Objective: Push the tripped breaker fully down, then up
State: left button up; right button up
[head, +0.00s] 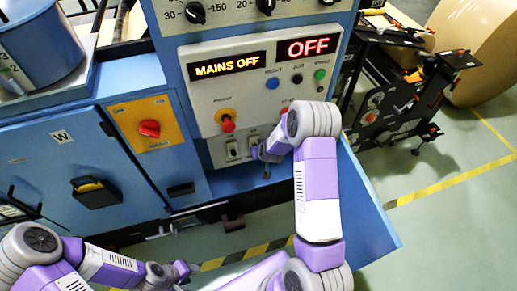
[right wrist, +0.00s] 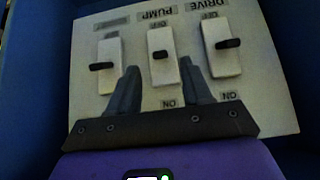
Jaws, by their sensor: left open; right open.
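The breaker panel (right wrist: 82,125) fills the right wrist view, its lettering upside down. It has a left breaker (right wrist: 108,82), a middle breaker (right wrist: 162,74) under the word PUMP and a right breaker (right wrist: 222,64) under DRIVE, each with a dark lever. I cannot tell surely which is tripped. My right gripper (right wrist: 160,82) is open and empty, its fingertips on either side of the middle breaker; contact is unclear. In the head view, two breakers (head: 232,150) show beside my right gripper (head: 262,152), which hides the rest. My left gripper (head: 184,270) is open, low at the front, away from the panel.
The console displays (head: 226,67) read MAINS OFF and OFF. A red knob (head: 228,126) sits above the breakers. A red rotary switch (head: 149,128) is on a yellow plate to the left. A black machine (head: 390,105) and a large kraft roll (head: 485,45) stand at right.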

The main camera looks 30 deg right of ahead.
dwell(0.5)
jog(key=s+a+f+g+y, duration=0.3)
jog(key=s+a+f, duration=0.1)
jog(key=s+a, duration=0.8)
jog(key=s+a+f+g+y, duration=0.3)
jog(key=s+a+f+g, duration=0.1)
jog(key=s+a, duration=0.8)
jog(key=s, duration=0.3)
jog(key=shift+a, duration=0.2)
jog(key=shift+f, duration=0.1)
